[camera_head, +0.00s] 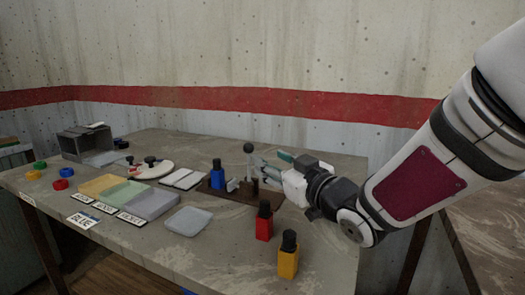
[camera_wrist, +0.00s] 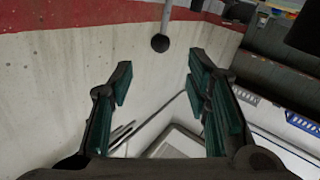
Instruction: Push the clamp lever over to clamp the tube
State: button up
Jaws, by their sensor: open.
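The clamp lever (camera_head: 249,149) stands upright on a dark brown base (camera_head: 236,194), with a round dark knob on a grey rod. Its knob also shows in the wrist view (camera_wrist: 160,42), near the top between the directions of my two fingers. A blue bottle-like piece (camera_head: 217,178) with a dark cap stands on the left part of the base; I cannot tell whether it is the tube. My gripper (camera_head: 271,165) is just right of the lever, with its green-padded fingers apart. In the wrist view my gripper (camera_wrist: 160,75) is open and empty, and the knob appears beyond the fingertips. Contact is not visible.
A red bottle (camera_head: 264,222) and a yellow bottle (camera_head: 288,257) stand in front of my gripper. A clear tray (camera_head: 189,222), coloured bins (camera_head: 150,204) and white cards (camera_head: 184,179) lie to the left.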

aim_at(251, 150)
jog(key=b+x, duration=0.1)
jog(key=x, duration=1)
jog(key=shift+w+a, duration=0.15)
jog(key=shift+w, duration=0.05)
grip_shut()
